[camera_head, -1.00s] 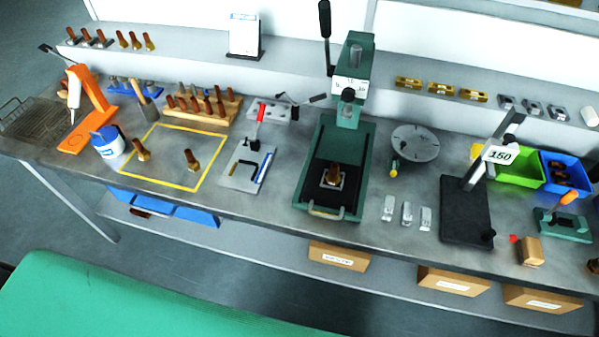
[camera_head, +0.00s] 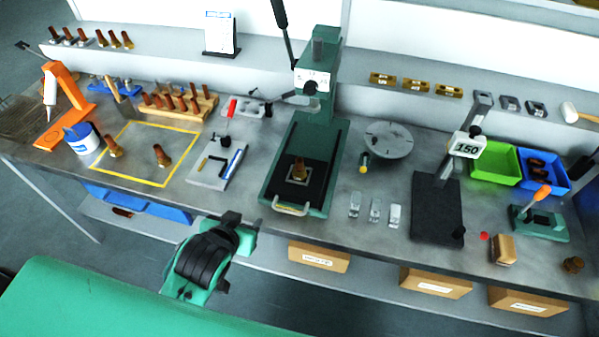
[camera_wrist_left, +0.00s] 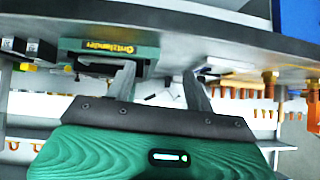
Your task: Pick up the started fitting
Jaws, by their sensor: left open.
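A brown-topped fitting (camera_head: 299,169) stands upright on a small light plate in the black bed of the green press (camera_head: 318,130). Two more brown-topped fittings, one on the left (camera_head: 113,146) and one on the right (camera_head: 161,154), stand inside the yellow-outlined area. I cannot tell by looks alone which is the started one. My left gripper (camera_head: 238,222) is in front of the bench's front edge, below and left of the press, apart from every fitting. In the left wrist view its two fingers (camera_wrist_left: 160,85) are spread with nothing between them. My right gripper is not in view.
A wooden rack (camera_head: 178,106) holds several fittings. The bench's front edge lies between my gripper and the press.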

